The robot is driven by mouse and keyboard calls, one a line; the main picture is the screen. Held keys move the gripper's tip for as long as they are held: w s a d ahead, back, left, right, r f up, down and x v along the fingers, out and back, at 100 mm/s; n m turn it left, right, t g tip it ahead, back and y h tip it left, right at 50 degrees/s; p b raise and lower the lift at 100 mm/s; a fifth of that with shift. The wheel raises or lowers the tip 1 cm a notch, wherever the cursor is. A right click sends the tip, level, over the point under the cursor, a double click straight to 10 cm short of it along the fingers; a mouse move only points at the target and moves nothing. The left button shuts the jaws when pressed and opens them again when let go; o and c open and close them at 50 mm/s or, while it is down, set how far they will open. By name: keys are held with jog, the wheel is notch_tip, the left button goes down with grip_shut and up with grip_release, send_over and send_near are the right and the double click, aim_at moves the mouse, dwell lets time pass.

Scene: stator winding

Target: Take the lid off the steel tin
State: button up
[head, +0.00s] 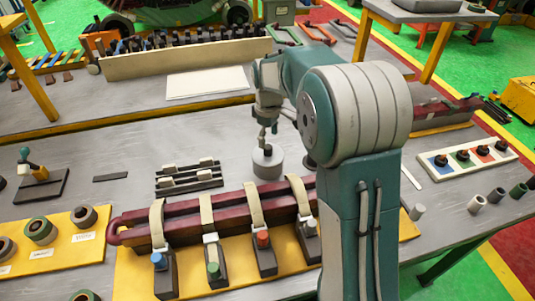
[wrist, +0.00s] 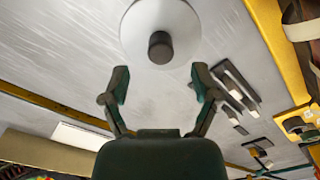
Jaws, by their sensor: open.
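The steel tin (head: 267,165) stands upright on the grey bench, a short pale cylinder behind the maroon coil. Its lid (wrist: 185,30) is a pale round disc with a dark round knob (wrist: 160,47) in the middle; the lid appears to sit on the tin. In the head view my gripper (head: 268,135) points down just above the knob. In the wrist view my gripper (wrist: 160,82) is open and empty, its two fingers spread to either side. The knob shows beyond the fingertips, and I see no contact. The tin's far side is hidden.
The maroon coil (head: 185,222) with pale straps lies in front of the tin. A dark slotted rack (head: 188,180) stands left of it. My arm hides the bench to the right. A white board with coloured squares (head: 465,160) lies at the far right. Bench behind the rack is clear.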

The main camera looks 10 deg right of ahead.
aim_at(267, 146)
notch_tip(267, 146, down, 4)
jog(key=shift+a+f, duration=0.1)
grip_shut()
dwell(0.5)
